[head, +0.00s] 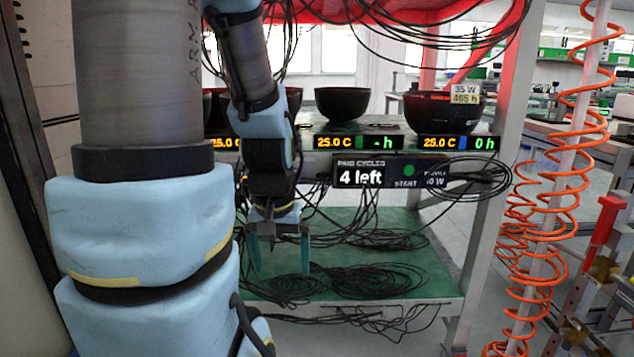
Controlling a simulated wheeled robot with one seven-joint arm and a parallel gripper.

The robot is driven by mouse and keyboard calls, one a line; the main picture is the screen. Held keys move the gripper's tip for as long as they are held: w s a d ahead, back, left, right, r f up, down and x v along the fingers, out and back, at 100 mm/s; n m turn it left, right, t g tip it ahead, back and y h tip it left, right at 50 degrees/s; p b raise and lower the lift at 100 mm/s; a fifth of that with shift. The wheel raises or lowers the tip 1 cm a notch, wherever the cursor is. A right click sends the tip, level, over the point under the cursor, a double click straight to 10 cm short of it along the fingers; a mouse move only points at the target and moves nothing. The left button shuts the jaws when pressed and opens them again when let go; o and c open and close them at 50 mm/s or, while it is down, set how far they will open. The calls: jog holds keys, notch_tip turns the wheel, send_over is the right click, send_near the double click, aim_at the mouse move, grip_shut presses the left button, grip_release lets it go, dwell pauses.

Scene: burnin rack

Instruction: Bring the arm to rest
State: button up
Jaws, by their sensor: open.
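My arm, blue and grey, fills the left of the head view and bends down in front of a rack. My gripper (280,256) points downward with its two teal fingers apart. It is open and nothing shows between the fingers. It hangs in front of the rack's lower green shelf (350,224), above or before black cable coils. I cannot tell its exact distance from the shelf.
Dark bowls (342,103) stand on the rack's upper shelf, one tagged "35 W 465 h" (465,94). A panel (389,172) reads "4 left". Loose black cables (362,280) lie on the lower shelf. Orange coiled hose (575,110) hangs at right.

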notch_tip(320, 180, up, 28)
jog(key=p, duration=2.6)
